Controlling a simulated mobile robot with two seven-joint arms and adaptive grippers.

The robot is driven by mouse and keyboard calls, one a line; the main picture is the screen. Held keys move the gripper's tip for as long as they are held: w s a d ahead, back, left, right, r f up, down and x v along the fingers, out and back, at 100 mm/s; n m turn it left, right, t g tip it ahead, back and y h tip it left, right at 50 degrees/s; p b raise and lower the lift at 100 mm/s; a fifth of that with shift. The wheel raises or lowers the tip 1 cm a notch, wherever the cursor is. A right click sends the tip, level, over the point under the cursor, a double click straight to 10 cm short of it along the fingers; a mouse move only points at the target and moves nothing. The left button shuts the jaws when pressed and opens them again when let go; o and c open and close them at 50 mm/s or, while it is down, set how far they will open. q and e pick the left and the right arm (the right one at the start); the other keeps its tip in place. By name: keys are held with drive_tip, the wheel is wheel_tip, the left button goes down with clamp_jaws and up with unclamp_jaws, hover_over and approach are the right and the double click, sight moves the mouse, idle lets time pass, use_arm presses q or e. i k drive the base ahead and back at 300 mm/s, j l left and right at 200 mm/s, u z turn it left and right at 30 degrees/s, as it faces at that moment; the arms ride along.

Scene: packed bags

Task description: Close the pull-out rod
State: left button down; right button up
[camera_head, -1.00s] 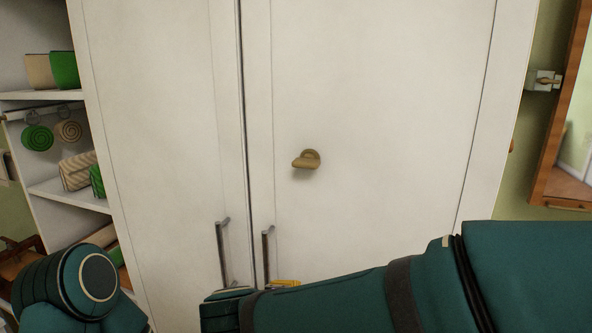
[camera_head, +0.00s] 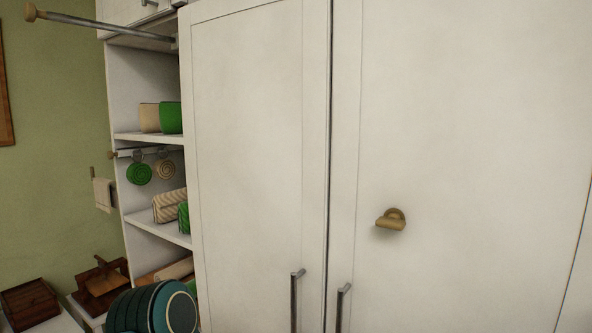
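A metal pull-out rod (camera_head: 105,27) with a round wooden end knob sticks out to the left from the upper part of the wardrobe, above the open shelves. A second, shorter rod (camera_head: 140,153) sits under the upper shelf, with a green and a beige spiral round item hanging near it. A dark teal rounded part of my own arm shows at the bottom left. Neither gripper is in view.
The white wardrobe's two tall closed doors (camera_head: 255,150) fill the middle and right, with a wooden hook (camera_head: 391,219) on the right door. Shelves hold green and beige bags (camera_head: 170,118). Wooden boxes (camera_head: 30,303) stand at the lower left.

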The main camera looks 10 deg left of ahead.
sight(31, 13)
drive_tip(key=k+l+u, duration=0.1)
drive_tip(key=u, duration=0.4)
drive_tip(key=j+u, duration=0.1)
drive_tip(key=u, duration=1.15)
drive_tip(key=i+l, duration=0.05)
